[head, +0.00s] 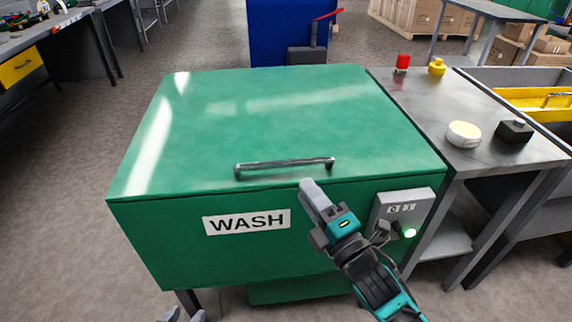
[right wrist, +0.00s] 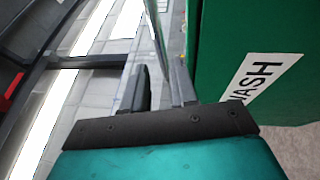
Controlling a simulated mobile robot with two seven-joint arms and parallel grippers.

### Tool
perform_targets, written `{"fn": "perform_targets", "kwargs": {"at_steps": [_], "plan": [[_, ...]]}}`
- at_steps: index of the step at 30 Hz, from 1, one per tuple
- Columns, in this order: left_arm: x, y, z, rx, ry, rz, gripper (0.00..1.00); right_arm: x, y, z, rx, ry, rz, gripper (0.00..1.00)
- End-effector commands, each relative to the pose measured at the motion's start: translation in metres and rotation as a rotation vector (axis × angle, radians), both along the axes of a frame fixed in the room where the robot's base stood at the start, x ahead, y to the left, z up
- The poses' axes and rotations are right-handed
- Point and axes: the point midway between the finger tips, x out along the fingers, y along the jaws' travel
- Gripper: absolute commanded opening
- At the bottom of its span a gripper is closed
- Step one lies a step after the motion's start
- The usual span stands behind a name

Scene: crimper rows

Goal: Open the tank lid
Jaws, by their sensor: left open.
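The green wash tank (head: 160,235) stands in the middle of the head view with a white WASH label on its front. Its green lid (head: 270,110) is shut, lying flat on top. The lid's metal bar handle (head: 285,165) runs along the front edge. My right gripper (head: 315,195) is just in front of the handle's right end; I see no clear contact. In the right wrist view its fingers (right wrist: 162,88) are apart, beside the tank's green wall (right wrist: 235,45).
A grey control box (head: 402,212) with a lit green button is on the tank's front right. A metal side table (head: 425,105) to the right holds small red, yellow, white and black items. A blue unit with a red lever (head: 327,15) stands behind. Floor is clear left.

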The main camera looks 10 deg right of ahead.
Motion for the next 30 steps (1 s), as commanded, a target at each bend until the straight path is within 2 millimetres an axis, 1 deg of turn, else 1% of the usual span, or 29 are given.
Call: {"fn": "perform_targets", "kwargs": {"at_steps": [1,6,9,13,18,27,30], "plan": [[0.0,0.0,-0.001,0.0,0.0,0.0,0.43,0.011,0.004,0.003,0.002,-0.004,-0.001,0.27],[0.0,0.0,-0.005,0.0,0.003,0.0,0.43,0.041,0.017,0.009,0.003,-0.002,0.001,0.27],[0.0,0.0,-0.006,-0.001,0.004,0.0,0.43,0.057,0.024,0.011,0.003,0.0,0.0,0.27],[-0.001,0.0,-0.007,-0.002,0.005,0.0,0.43,0.072,0.03,0.014,0.004,0.001,0.0,0.27],[-0.002,0.0,-0.009,-0.003,0.007,0.0,0.43,0.081,0.034,0.016,0.003,0.002,0.0,0.27],[-0.003,-0.001,-0.009,-0.005,0.009,0.001,0.43,0.082,0.035,0.016,0.003,0.003,0.0,0.27],[-0.002,-0.002,-0.009,-0.008,0.008,0.003,0.43,0.082,0.035,0.016,0.003,0.003,0.0,0.18]]}}
